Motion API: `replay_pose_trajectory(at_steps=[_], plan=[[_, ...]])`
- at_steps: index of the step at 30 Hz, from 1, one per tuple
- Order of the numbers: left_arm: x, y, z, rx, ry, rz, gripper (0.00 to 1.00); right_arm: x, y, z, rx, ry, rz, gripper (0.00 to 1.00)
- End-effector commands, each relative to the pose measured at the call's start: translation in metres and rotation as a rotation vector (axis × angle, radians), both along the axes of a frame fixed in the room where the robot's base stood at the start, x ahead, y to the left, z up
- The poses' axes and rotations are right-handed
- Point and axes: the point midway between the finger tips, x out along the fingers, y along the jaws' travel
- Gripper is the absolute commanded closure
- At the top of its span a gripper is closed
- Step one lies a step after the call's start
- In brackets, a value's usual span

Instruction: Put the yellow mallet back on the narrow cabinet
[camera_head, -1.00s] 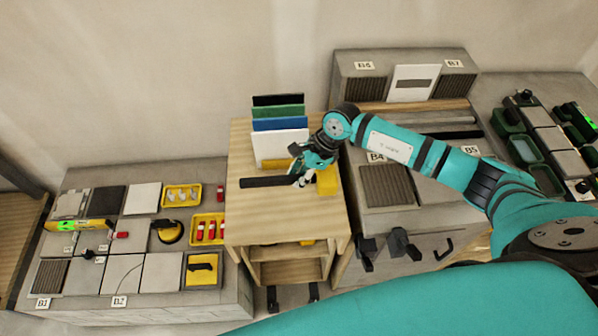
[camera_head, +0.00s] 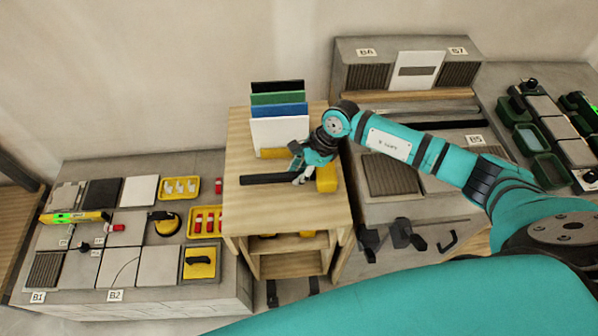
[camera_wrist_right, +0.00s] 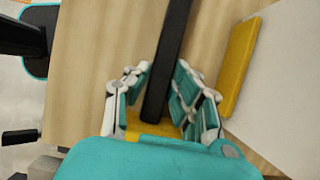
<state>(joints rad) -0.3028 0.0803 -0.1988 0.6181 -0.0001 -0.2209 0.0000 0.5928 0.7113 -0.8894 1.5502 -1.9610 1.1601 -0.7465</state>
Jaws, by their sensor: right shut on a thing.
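The yellow mallet has a long black handle (camera_head: 268,178) and a yellow head (camera_head: 327,179). It lies level, over or on the wooden top of the narrow cabinet (camera_head: 245,215); I cannot tell whether it touches. My right gripper (camera_head: 302,176) is shut on the handle close to the head. In the right wrist view the fingers (camera_wrist_right: 163,100) stand on both sides of the black handle (camera_wrist_right: 174,50), and the yellow head (camera_wrist_right: 150,127) is partly hidden behind the gripper body. My left gripper is not in view.
Upright white, blue and green boards (camera_head: 278,130) stand in a yellow holder (camera_wrist_right: 239,66) behind the mallet. The front of the cabinet top is clear. A grey bench with tiles and yellow trays (camera_head: 180,188) is at left; another grey bench (camera_head: 395,205) adjoins at right.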

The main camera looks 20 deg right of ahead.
Motion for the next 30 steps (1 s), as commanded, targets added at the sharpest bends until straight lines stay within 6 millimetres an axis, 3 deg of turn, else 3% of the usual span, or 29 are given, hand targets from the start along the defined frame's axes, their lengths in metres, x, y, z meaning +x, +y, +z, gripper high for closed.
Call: replay_pose_trajectory(at_steps=[6,30], plan=[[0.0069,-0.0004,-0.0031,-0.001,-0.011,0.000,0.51,0.0006,-0.0004,0.0007,0.000,-0.003,0.001,1.00],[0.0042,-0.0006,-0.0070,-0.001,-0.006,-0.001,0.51,0.0006,-0.0002,-0.0025,0.001,-0.002,0.000,1.00]])
